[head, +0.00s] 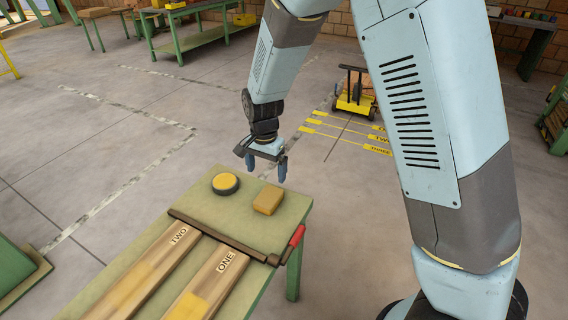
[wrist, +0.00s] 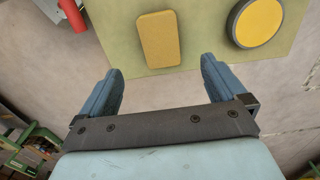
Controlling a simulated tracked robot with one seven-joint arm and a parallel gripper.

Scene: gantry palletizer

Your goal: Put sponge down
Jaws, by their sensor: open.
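The sponge (head: 268,200) is a yellow-tan block lying on the green table (head: 200,196), near its far right corner. It also shows in the wrist view (wrist: 159,39), ahead of the fingertips and apart from them. My gripper (head: 266,166) is open and empty, with its blue fingers above and just beyond the table's far edge. In the wrist view the two fingers of my gripper (wrist: 161,72) stand wide apart, with only floor between them.
A round yellow disc with a dark rim (head: 225,183) lies left of the sponge. Wooden boards marked ONE (head: 212,280) and TWO (head: 150,270) lie nearer, behind a dark bar (head: 225,238) with a red handle (head: 294,241). A yellow cart (head: 355,100) stands on the floor beyond.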

